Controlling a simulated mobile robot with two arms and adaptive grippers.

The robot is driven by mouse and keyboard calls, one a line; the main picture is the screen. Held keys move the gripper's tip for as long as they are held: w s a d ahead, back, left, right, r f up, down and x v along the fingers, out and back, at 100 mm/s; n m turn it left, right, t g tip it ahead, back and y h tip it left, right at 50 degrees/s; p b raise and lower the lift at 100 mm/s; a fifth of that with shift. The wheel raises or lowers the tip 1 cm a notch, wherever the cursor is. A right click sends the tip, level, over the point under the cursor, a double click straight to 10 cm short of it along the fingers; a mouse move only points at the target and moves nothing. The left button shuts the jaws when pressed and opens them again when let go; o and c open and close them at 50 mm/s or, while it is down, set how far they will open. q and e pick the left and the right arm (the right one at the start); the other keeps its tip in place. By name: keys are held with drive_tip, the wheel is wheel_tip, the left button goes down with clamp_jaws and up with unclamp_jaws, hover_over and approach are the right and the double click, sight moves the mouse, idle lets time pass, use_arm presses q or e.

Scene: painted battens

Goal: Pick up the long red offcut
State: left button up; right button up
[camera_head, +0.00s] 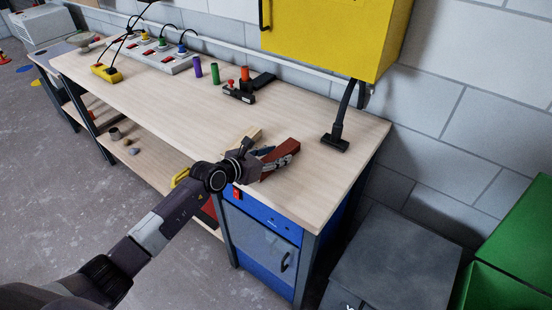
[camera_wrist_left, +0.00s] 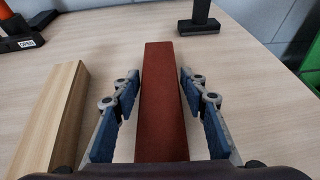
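The long red offcut (camera_wrist_left: 162,75) lies on the wooden bench top, running away from the wrist camera. In the head view its far part (camera_head: 287,148) shows beside the fingers; the rest is hidden by my gripper. My left gripper (camera_wrist_left: 160,84) is open, with one blue-padded finger on each side of the offcut. Small gaps show between the pads and its sides. In the head view the left gripper (camera_head: 271,161) is low over the bench's near right part. My right gripper is in neither view.
A pale wood batten (camera_wrist_left: 52,120) lies just left of the left finger, also visible in the head view (camera_head: 253,135). A black-footed post (camera_head: 335,143) stands behind right.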

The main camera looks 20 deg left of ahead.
use_arm(q)
drive_tip(key=c, duration=0.8)
drive_tip(key=shift+r, duration=0.15)
